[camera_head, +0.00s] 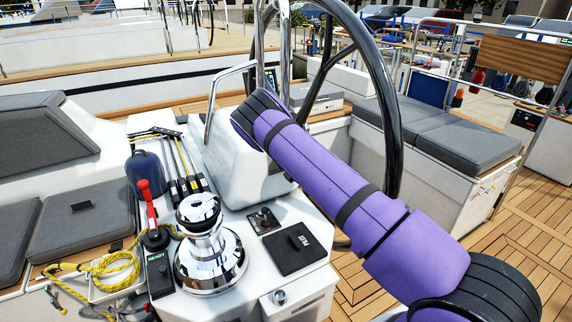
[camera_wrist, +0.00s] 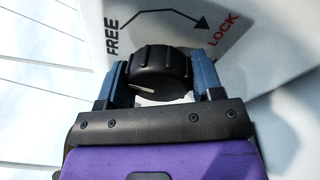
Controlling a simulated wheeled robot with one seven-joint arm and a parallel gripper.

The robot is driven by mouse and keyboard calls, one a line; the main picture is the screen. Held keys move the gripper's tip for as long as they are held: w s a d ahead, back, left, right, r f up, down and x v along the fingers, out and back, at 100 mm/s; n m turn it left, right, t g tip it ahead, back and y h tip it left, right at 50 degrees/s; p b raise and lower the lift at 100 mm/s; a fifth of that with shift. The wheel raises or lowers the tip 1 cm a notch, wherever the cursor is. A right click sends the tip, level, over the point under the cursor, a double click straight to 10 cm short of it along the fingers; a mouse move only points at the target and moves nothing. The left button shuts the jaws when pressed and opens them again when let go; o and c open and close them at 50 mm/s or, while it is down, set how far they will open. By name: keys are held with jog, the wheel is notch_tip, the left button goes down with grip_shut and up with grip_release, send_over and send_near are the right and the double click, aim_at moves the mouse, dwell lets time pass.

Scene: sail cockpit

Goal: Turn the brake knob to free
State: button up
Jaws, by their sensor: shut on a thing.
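The brake knob (camera_wrist: 160,68) is black and ribbed, and shows in the wrist view on a white panel. My gripper (camera_wrist: 161,78) is shut on the knob, one blue finger on each side. In the head view the knob and my fingers are hidden behind my purple arm and the white pedestal.
The black steering wheel (camera_head: 385,90) rises close beside my arm. A chrome winch (camera_head: 208,250), a red-handled lever (camera_head: 147,205) and yellow rope (camera_head: 110,265) are at lower left. Grey seat cushions (camera_head: 465,145) lie at right. The teak deck (camera_head: 520,225) is open at lower right.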

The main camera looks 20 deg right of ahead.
dwell(0.4)
jog(key=o, duration=0.9)
jog(key=shift+s, duration=0.1)
jog(key=v, duration=1)
jog(key=shift+s, duration=0.35)
